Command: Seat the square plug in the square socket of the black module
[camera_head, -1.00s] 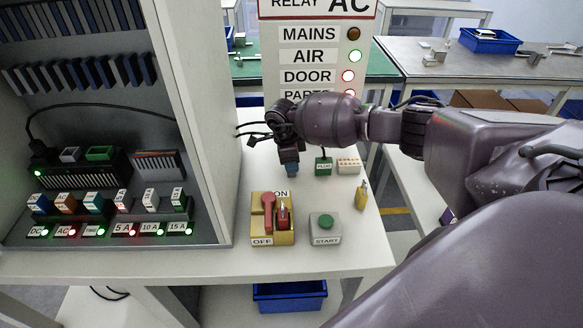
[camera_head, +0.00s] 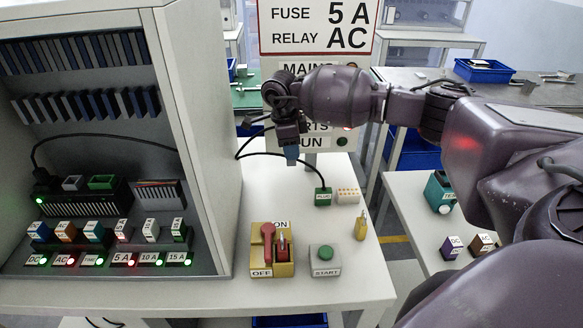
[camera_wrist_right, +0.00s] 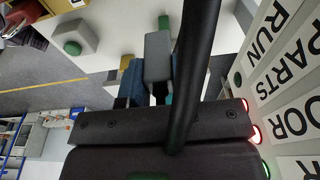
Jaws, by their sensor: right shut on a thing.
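The black module (camera_head: 85,192) is in the cabinet at left. A grey-framed opening (camera_head: 73,182) and a green-framed opening (camera_head: 102,182) sit on its top; their shapes are too small to tell. My left gripper is out of view.
The cabinet's side wall (camera_head: 190,120) stands between gripper and module. Labelled blocks (camera_head: 93,231) line the cabinet's front. A red-handled switch (camera_head: 268,245), a START button (camera_head: 324,257) and a white pegged block (camera_head: 347,196) occupy the bench. A sign (camera_head: 316,30) stands behind.

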